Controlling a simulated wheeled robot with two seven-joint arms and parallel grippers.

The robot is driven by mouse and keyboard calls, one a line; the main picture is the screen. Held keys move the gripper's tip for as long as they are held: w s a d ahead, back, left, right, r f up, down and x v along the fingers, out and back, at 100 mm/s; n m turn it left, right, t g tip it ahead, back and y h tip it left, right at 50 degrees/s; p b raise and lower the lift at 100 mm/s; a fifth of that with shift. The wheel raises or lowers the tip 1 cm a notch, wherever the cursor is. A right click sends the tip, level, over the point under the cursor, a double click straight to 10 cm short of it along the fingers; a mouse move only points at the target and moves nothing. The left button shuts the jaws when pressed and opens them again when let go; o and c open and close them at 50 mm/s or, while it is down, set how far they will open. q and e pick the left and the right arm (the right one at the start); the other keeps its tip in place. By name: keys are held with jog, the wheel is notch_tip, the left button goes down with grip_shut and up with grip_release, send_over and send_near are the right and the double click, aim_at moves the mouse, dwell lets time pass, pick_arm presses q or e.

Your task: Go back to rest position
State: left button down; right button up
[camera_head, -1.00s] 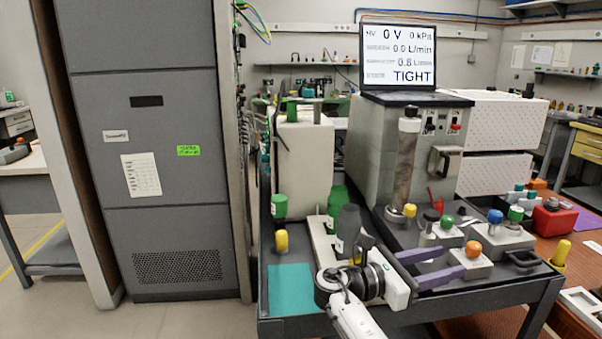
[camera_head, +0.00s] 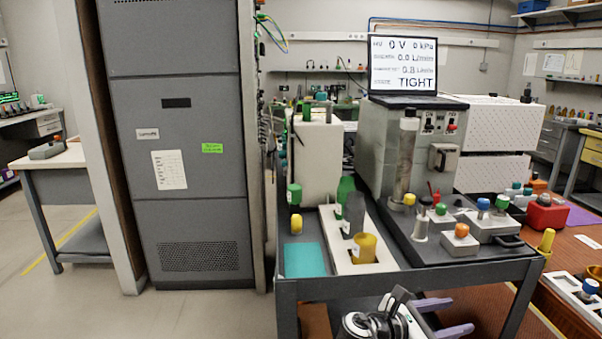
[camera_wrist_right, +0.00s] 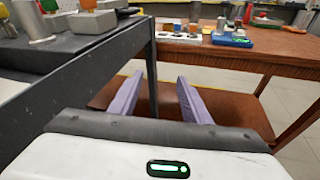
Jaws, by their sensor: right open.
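My right gripper (camera_head: 440,318) is low at the bottom of the head view, in front of the cart's near edge and below its top. Its two purple fingers are spread apart, with nothing between them. The right wrist view shows the same open, empty fingers (camera_wrist_right: 155,100), with the dark cart edge to their left and the brown table ahead. My left gripper does not show in either view.
The grey cart (camera_head: 400,284) carries a white rack (camera_head: 345,262) with green, grey and yellow containers, a teal mat (camera_head: 304,260), and several knobbed blocks. A grey machine with a laptop (camera_head: 403,65) reading TIGHT stands behind.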

jog(key=s+a+f+m+y, duration=0.25)
jog(key=s+f, duration=0.25)
jog(key=f, duration=0.3)
jog(key=s+a+f+m+t+y, duration=0.1)
jog(key=s+a+f+m+y, duration=0.1)
jog(key=s+f+y, duration=0.45)
jog(key=s+a+f+m+y, duration=0.1)
jog(key=s+a+f+m, duration=0.15)
jog(key=f, duration=0.75)
jog(key=s+a+r+m+t+y, duration=0.1)
jog(key=s+a+r+m+y, duration=0.1)
jog(key=s, duration=0.6)
jog(key=s+a+r+m+t+y+p, duration=0.1)
jog(key=s+a+r+m+y, duration=0.1)
jog(key=s+a+m+y, duration=0.3)
jog(key=s+a+m, duration=0.1)
jog(key=s+m, duration=0.2)
jog(key=shift+s+a+r+m+t, duration=0.15)
jog(key=shift+s+a+m+t, duration=0.15)
jog(key=shift+s+a+m, duration=0.1)
